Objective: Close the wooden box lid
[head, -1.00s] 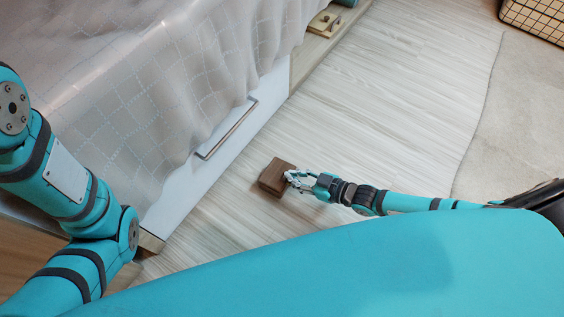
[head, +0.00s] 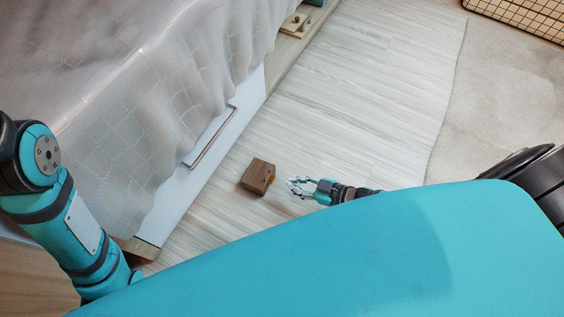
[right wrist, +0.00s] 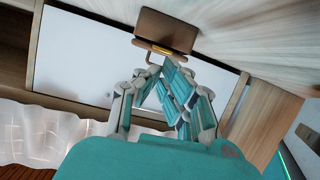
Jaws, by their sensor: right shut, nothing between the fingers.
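The small brown wooden box (head: 257,176) sits on the floor beside the bed, and its lid looks down flat on it. It also shows at the top of the right wrist view (right wrist: 168,29), with a yellow metal latch (right wrist: 156,49) on its near side. My right gripper (head: 291,186) is just right of the box in the head view, apart from it and empty. In the right wrist view its fingers (right wrist: 170,80) come together below the box. My left arm shows at the left, but its gripper is out of view.
The bed with a pale draped cover (head: 130,90) and a white drawer front (head: 172,205) with a long metal handle (head: 212,140) stands left of the box. Light wood floor (head: 350,90) is open beyond it. A rug (head: 500,100) and a wire basket (head: 520,14) lie to the right.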

